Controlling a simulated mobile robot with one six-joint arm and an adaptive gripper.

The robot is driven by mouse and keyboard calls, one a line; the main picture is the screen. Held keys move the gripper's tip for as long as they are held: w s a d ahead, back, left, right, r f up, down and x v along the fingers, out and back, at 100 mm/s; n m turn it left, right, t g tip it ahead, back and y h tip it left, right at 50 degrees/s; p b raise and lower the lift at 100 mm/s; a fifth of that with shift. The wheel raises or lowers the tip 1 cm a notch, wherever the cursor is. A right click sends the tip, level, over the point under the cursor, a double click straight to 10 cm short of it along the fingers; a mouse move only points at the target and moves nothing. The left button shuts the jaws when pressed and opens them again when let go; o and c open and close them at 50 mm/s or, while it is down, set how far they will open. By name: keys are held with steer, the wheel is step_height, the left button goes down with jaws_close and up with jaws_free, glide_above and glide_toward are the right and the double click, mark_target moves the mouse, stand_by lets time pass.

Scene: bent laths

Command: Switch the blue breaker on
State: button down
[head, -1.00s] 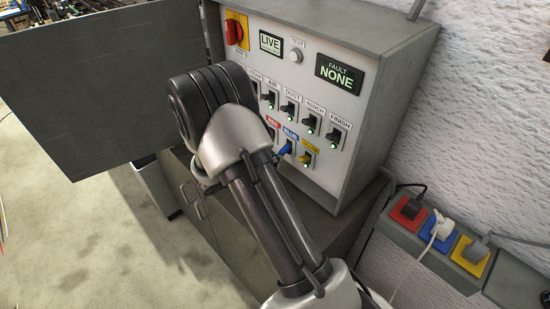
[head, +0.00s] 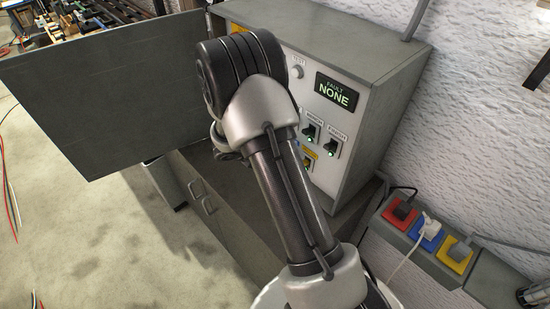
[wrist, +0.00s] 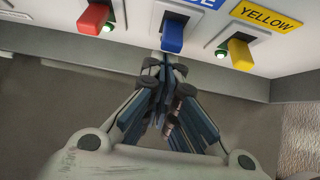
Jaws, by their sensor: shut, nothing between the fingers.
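The blue breaker's lever (wrist: 172,36) hangs below its cut-off blue label in the wrist view. My gripper (wrist: 165,66) is shut and empty, its fingertips just under the lever's lower end. I cannot tell if they touch. No lamp shows beside the blue lever. The red lever (wrist: 94,17) is to its left and the yellow lever (wrist: 240,53) to its right, each with a lit green lamp. In the head view my arm hides the blue breaker and my gripper.
The grey breaker cabinet (head: 372,110) shows FAULT NONE on its display (head: 338,92). Its open door (head: 100,95) spreads out on the left. Red, blue and yellow sockets with plugs (head: 426,232) are on a ledge at the right, beside the white wall.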

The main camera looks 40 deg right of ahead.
steer(key=shift+r, duration=0.3)
steer(key=a+r+p, duration=0.4)
steer(key=r+p, duration=0.3)
steer(key=r, duration=0.2)
steer(key=shift+s+a, duration=0.25)
steer(key=shift+s, duration=0.05)
